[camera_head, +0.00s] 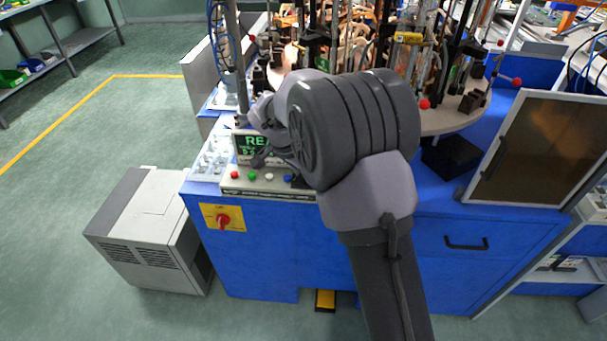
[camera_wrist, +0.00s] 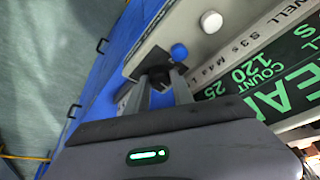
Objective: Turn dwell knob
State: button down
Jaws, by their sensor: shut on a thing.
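The black dwell knob (camera_wrist: 153,72) sits on the light grey control panel (camera_wrist: 160,32), beside the blue button (camera_wrist: 179,51), in the wrist view. My gripper (camera_wrist: 160,84) has both fingers closed around the knob's sides, and its fingertips partly cover it. A label strip (camera_wrist: 213,68) ending in "WELL S3s M4s" runs beside the knob. The knob's pointer mark cannot be made out. In the head view my arm hides the knob, while the panel (camera_head: 264,187) shows along the blue machine's front edge.
The green-lettered display (camera_wrist: 275,90) is close to my gripper. A white button (camera_wrist: 211,22) is near the blue one. In the head view, a red rotary switch (camera_head: 223,220) is on the machine front, glassware and rods crowd the turntable, and a grey cabinet (camera_head: 140,225) stands at left.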

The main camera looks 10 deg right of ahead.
jog(key=shift+m, duration=0.6)
jog(key=shift+g, duration=0.3)
jog(key=c, duration=1.4)
grip_release()
jog(key=shift+a, duration=0.1)
jog(key=p+v, duration=0.7)
jog(key=v, duration=1)
jog(key=shift+s+a+r, duration=0.1)
jog(key=shift+a, duration=0.15)
